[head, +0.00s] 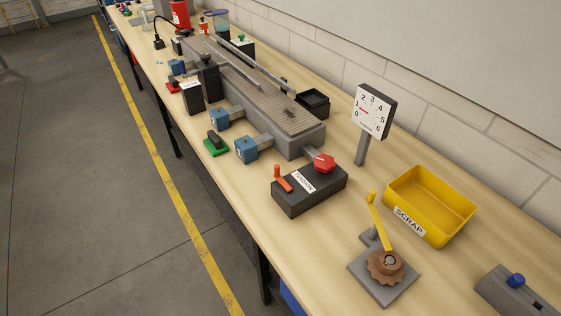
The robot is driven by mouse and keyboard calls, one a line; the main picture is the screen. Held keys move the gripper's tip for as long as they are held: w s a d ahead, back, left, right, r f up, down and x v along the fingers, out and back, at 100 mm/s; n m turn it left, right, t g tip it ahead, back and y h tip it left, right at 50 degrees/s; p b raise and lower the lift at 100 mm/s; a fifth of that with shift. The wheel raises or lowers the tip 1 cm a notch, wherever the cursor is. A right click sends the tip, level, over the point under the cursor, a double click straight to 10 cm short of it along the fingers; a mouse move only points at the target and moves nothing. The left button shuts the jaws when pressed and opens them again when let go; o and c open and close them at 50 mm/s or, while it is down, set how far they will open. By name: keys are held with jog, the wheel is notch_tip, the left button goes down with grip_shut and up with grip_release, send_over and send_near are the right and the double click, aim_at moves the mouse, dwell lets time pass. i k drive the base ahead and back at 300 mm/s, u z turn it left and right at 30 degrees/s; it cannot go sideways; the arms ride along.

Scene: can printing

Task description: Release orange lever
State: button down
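The orange lever (283,179) stands on the left part of a dark grey box (310,190) near the front edge of the workbench. Its upright handle rises from an arm that lies toward the box's front. A small white label (303,182) with unreadable text is beside it on the box top. A red knob (324,162) sits at the box's back right. My gripper is not in view, and nothing touches the lever.
A gauge (373,110) stands behind the box. A yellow SCRAP bin (430,205) and a brown gear with a yellow crank (376,215) are to the right. A conveyor (255,95) with blue blocks (246,149) runs to the left. The floor in front is clear.

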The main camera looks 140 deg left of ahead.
aim_at(284, 183)
jog(key=u, duration=5.15)
jog(key=i, duration=0.5)
jog(key=z, duration=0.2)
